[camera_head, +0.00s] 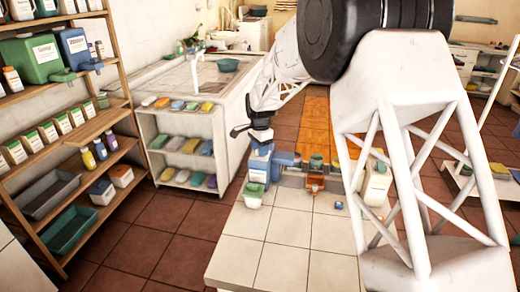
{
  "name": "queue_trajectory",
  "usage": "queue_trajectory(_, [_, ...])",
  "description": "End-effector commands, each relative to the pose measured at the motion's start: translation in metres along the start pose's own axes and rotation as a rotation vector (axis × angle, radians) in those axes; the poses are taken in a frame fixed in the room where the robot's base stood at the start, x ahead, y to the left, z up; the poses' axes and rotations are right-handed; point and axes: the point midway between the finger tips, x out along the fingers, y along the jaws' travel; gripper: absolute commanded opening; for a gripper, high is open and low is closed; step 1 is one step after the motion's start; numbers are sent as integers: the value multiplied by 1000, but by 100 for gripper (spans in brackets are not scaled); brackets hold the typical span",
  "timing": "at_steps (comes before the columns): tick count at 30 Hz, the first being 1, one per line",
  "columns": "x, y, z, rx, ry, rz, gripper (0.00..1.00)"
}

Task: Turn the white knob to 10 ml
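My gripper (257,134) is a small dark shape at the end of my white arm. It points down at the top of a blue container (260,162) near the back left corner of the white tiled table (285,250). I cannot tell whether it touches the container or whether its fingers are open or shut. I cannot make out a white knob or a 10 ml mark. A white container with a green top (253,195) stands in front of the blue container.
An orange-brown block (315,183) and a white container (377,187) stand along the table's back edge. A small blue item (339,205) lies nearer the middle. The front of the table is clear. Stocked wooden shelves (120,125) stand at the left.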

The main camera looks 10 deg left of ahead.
Motion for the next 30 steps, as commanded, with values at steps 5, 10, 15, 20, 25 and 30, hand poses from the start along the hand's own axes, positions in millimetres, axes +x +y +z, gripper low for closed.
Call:
queue_trajectory(5, [-1, 0, 0, 0, 0, 0, 40])
queue_trajectory(10, [-8, 0, 0, 0, 0, -1, 40])
queue_trajectory(15, [-24, -1, 0, 0, 1, -2, 40])
queue_trajectory(20, [-45, -1, 0, 0, 1, -3, 40])
queue_trajectory(25, [-64, 0, 0, 0, 1, -1, 40])
queue_trajectory(30, [-75, 0, 0, 0, 0, 0, 40])
